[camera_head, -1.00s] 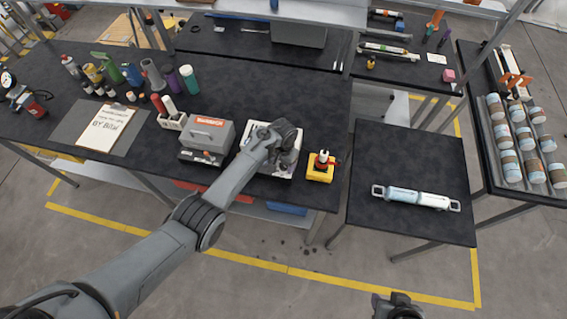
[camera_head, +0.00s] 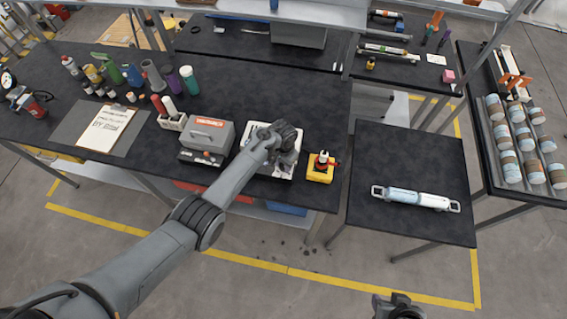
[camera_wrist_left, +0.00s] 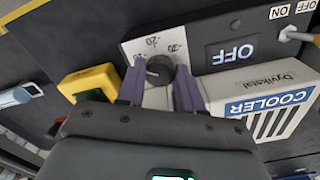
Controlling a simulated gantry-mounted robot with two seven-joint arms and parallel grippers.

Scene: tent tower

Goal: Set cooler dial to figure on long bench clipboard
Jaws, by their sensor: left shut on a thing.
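The cooler (camera_wrist_left: 262,100) is a white unit marked COOLER with a lit OFF display. Its dark round dial (camera_wrist_left: 159,66) sits on a white plate with printed figures; some read -20. My left gripper (camera_wrist_left: 160,76) has its two purple fingers on either side of the dial and is shut on it. Of my right arm, only a dark end (camera_head: 398,306) shows.
A yellow box with a red-and-white knob (camera_head: 321,168) stands just right of the cooler. A grey case (camera_head: 208,136) stands close on its left. Several bottles stand farther left. A small table (camera_head: 410,160) at the right holds a white-blue cylinder (camera_head: 415,198).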

